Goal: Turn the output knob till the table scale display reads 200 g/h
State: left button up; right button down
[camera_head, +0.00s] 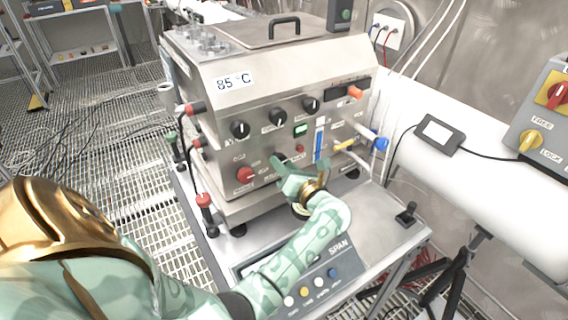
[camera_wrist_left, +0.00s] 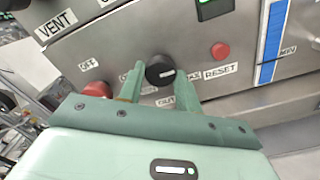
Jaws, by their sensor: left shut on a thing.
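The output knob (camera_wrist_left: 160,70) is a round black knob with a pale mark, low on the steel machine's front panel in the left wrist view. A partly covered label sits below it. My left gripper (camera_wrist_left: 154,78) is shut on this knob, one green finger on each side. The table scale panel (camera_head: 333,259), marked SPAN, is at the table's front edge. My left forearm covers part of it, and its reading cannot be made out. My right gripper is not in view.
The steel machine (camera_head: 240,102) carries three larger black knobs in a row, a red knob (camera_head: 245,175) and a blue vertical strip (camera_head: 319,146). In the left wrist view a red button (camera_wrist_left: 220,51) marked RESET is close right of the gripper. The table's right part (camera_head: 375,222) is mostly bare.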

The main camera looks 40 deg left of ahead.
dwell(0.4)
pick_arm(q)
jog(key=o, duration=1)
jog(key=shift+d, duration=0.1)
